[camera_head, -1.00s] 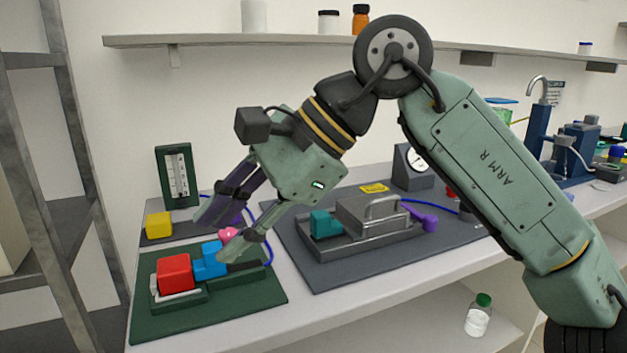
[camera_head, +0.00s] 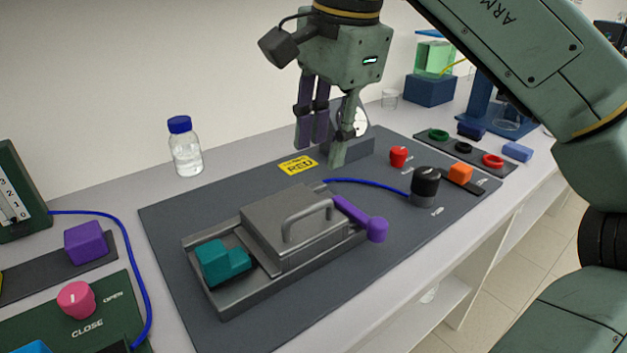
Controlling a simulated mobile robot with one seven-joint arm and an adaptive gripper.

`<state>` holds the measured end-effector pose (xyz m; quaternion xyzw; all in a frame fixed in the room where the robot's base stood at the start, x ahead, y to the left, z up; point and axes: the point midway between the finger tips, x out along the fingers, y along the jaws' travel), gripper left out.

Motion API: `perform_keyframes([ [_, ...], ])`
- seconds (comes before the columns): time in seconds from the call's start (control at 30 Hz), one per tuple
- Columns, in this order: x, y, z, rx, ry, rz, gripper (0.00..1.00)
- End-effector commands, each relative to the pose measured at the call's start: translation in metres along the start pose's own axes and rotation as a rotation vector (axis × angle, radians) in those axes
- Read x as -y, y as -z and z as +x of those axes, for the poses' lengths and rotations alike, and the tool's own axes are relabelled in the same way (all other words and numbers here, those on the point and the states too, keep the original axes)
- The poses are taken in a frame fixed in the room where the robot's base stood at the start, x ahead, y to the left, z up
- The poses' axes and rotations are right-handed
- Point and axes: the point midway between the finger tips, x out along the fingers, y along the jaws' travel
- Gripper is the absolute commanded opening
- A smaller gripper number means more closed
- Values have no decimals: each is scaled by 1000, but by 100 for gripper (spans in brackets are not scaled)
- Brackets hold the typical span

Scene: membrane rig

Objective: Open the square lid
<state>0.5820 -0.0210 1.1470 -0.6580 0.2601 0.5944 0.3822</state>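The square lid (camera_head: 272,222) is a grey metal cover with a raised bar handle (camera_head: 305,214). It lies flat on a grey metal tray-like base (camera_head: 262,297). A teal stepped block (camera_head: 221,262) sits in the base left of the lid, and a purple lever with a round knob (camera_head: 376,229) lies along its right side. My gripper (camera_head: 323,152) hangs pointing down, behind and above the lid. Its fingers are apart with nothing visible between them, and it touches neither lid nor handle. A gauge is partly hidden behind the fingers.
A yellow label (camera_head: 298,165) and a blue tube (camera_head: 362,184) lie behind the base. A black cylinder (camera_head: 424,186), a red knob (camera_head: 398,156) and an orange block (camera_head: 460,173) stand to the right. A blue-capped bottle (camera_head: 186,150) stands at the back left. The mat's front is clear.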

Motion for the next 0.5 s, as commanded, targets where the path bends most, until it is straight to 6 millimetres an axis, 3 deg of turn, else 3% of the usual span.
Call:
perform_keyframes([
  [0.5, 0, 0, 86, 2, -1, -1, 31],
])
